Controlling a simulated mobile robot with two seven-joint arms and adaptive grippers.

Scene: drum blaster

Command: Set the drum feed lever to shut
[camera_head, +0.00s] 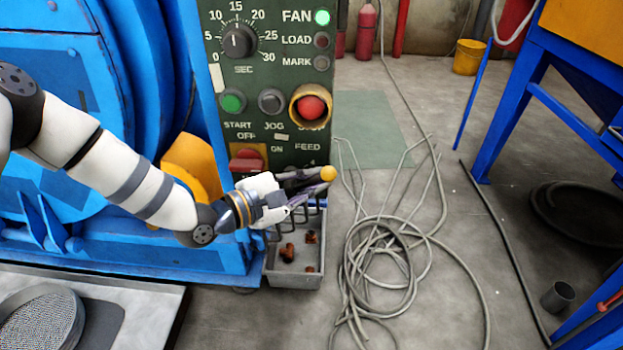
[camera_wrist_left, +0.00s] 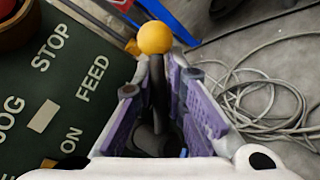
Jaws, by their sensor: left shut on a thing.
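The drum feed lever has a yellow ball knob (camera_head: 328,173), which sits at the lower right of the green control panel (camera_head: 268,65), below the word FEED. In the left wrist view the knob (camera_wrist_left: 154,37) sticks out past the fingertips and a dark lever shaft (camera_wrist_left: 157,85) runs between the purple finger pads. My left gripper (camera_head: 311,187) is shut on the feed lever just behind its knob; it also shows in the left wrist view (camera_wrist_left: 160,88). The lever's pivot and any shut marking are hidden. My right gripper is out of view.
A grey tray (camera_head: 293,277) with several rusty pieces and dark hooks stands below the gripper. A red switch (camera_head: 247,160) is left of it. The blue drum machine (camera_head: 60,110) fills the left. Coiled cable (camera_head: 380,265) lies on the floor at right, with open air above.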

